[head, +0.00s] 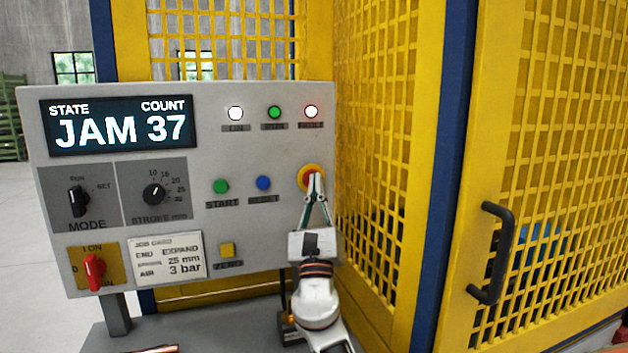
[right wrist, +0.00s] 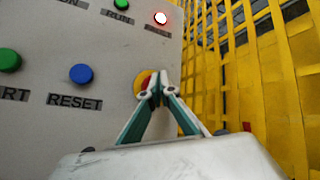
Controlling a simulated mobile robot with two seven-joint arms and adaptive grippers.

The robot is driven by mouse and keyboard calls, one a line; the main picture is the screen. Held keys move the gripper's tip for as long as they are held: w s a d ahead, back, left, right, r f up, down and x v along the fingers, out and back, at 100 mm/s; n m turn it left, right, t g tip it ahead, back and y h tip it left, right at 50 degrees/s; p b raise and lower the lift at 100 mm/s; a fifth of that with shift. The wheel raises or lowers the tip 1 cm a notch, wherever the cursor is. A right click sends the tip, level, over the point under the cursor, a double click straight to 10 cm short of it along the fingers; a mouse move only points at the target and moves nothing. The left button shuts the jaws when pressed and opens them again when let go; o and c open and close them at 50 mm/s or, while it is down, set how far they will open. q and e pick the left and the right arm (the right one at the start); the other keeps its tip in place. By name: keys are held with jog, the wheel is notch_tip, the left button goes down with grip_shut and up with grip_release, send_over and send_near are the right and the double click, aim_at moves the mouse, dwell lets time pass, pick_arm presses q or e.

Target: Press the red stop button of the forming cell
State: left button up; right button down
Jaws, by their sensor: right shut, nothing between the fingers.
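The red stop button (head: 306,172) with its yellow surround sits at the right side of the grey control panel (head: 225,265). My right gripper (head: 314,178) is shut and empty, its fingertips in front of the button and covering part of it. In the right wrist view the closed fingertips (right wrist: 158,78) overlap the button's yellow ring (right wrist: 139,82), and most of the red is hidden. I cannot tell whether the tips touch the button. The panel display (head: 120,124) reads "JAM 37". A lamp at the top right (head: 311,112) glows red-white. My left gripper is not in view.
The blue reset button (head: 263,183) and green start button (head: 221,186) are left of the stop button. A red switch (head: 94,268) is at lower left. Yellow mesh guarding (head: 375,150) stands close on the right, with a black door handle (head: 491,252).

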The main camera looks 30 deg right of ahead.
jog(key=shift+w+f, duration=0.1)
jog(key=shift+f, duration=0.1)
jog(key=s+a+p, duration=0.1)
jog(key=s+p, duration=0.1)
jog(key=s, duration=0.4)
jog(key=shift+a, duration=0.2)
jog(key=shift+w, duration=0.1)
dwell(0.3)
